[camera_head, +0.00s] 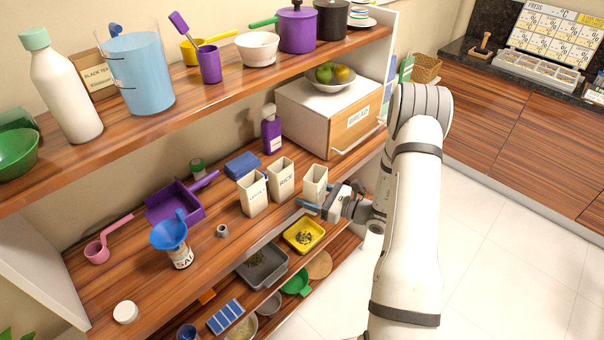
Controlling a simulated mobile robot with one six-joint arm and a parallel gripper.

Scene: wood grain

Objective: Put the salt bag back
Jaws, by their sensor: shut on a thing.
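A white open-topped bag (315,182), which I take to be the salt bag, stands upright at the right end of a row on the middle shelf. No label on it can be read from here. My gripper (321,203) is at its lower front, with blue fingertips, and is shut on it. Whether its base touches the shelf is hard to tell. A jar labelled "SAL" (181,259), its last letters cut off, stands on the left of this shelf with a blue funnel (169,232) on its mouth.
The rice bag (281,179) and another labelled white bag (253,195) stand left of the held bag. A bread box (320,117) is behind right. A purple bottle (271,132) stands behind. The upper shelf (214,91) overhangs. Trays (304,236) sit on the shelf below.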

